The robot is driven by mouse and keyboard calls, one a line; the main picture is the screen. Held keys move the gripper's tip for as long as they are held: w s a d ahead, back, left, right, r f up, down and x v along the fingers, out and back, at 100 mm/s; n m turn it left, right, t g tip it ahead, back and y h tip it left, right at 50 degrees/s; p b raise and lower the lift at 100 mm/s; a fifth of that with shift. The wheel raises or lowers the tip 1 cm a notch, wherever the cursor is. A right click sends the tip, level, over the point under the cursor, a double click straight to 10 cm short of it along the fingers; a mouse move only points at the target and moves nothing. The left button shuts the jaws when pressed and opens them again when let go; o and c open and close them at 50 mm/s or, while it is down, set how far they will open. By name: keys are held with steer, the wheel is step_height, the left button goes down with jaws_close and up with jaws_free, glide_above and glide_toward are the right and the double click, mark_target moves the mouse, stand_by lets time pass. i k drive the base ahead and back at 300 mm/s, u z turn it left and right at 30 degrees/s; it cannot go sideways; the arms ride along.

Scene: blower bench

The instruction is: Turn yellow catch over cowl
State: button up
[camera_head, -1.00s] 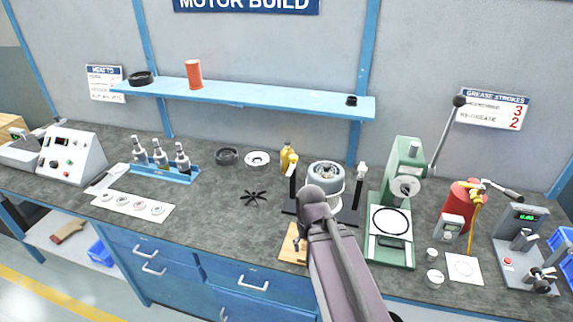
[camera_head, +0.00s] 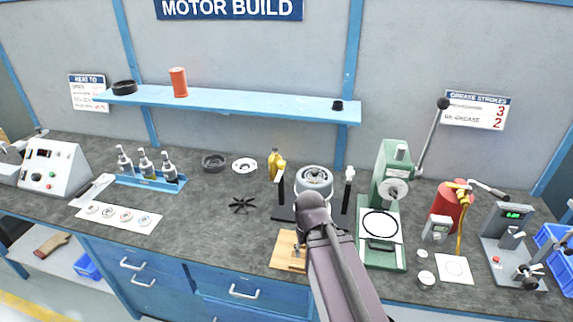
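The cowl (camera_head: 315,176), a round grey-white housing, stands in a dark fixture near the middle of the bench. The yellow catch (camera_head: 281,165) tops a black post just left of the cowl and does not visibly lie across it. A similar post with a white catch (camera_head: 350,173) stands on the right side. My arm comes up from the bottom of the view and covers the near lower part of the cowl and fixture. My gripper is hidden and its fingers do not show.
A yellow bottle (camera_head: 273,162) stands close behind the yellow catch. A green press (camera_head: 390,190) with a long lever is at the right. A wooden block (camera_head: 284,256) lies at the front edge, and a black finned part (camera_head: 242,205) to the left. Bench between them is clear.

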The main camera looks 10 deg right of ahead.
mark_target(281, 164)
steer(key=z, duration=0.35)
steer(key=k, duration=0.85)
steer(key=u, duration=0.65)
steer(key=i, duration=1)
steer(key=u, duration=0.05)
